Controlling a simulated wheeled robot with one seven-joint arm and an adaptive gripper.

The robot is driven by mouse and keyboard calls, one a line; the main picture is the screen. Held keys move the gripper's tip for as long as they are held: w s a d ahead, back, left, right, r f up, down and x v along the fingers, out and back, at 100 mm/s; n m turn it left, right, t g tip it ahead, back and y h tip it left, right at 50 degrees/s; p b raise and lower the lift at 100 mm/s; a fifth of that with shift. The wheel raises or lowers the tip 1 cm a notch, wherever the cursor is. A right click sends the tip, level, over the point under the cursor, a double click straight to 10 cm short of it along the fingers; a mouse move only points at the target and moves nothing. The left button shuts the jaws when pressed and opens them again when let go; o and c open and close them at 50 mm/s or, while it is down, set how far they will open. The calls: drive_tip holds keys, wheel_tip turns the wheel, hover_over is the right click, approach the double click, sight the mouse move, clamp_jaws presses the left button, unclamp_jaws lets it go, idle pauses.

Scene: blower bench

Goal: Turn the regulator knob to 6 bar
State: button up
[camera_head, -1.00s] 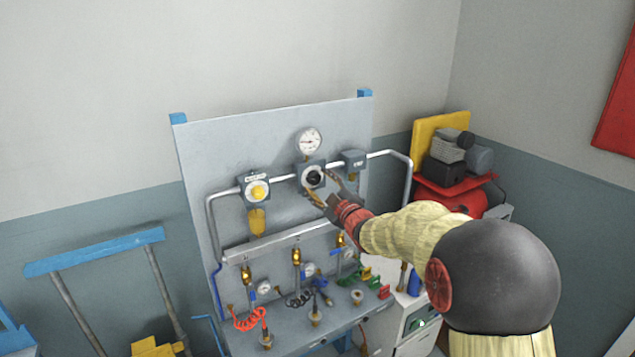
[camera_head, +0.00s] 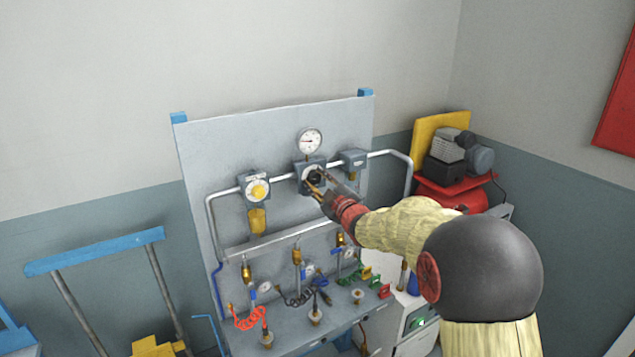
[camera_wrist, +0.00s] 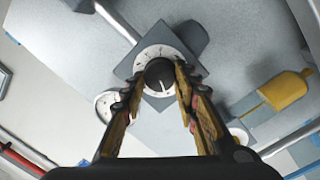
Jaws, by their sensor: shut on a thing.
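The black regulator knob (camera_wrist: 159,75) sits in a round white dial on a grey square block, in the middle of the wrist view. In the head view the knob (camera_head: 315,176) is partly covered by my fingers. My gripper (camera_wrist: 160,78) is shut on the knob, with one finger at each side of it. It also shows in the head view (camera_head: 314,182). A white line on the knob points toward the lower side of the dial in the wrist view. The round pressure gauge (camera_head: 310,141) is above the block; its reading is too small to tell.
The grey panel (camera_head: 220,150) carries a yellow-knobbed unit (camera_head: 257,189) at left, a small grey unit (camera_head: 353,160) at right and metal pipes. Several brass fittings and hoses sit below. A red compressor (camera_head: 450,195) stands at right.

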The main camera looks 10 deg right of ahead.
drive_tip(key=c, duration=0.4)
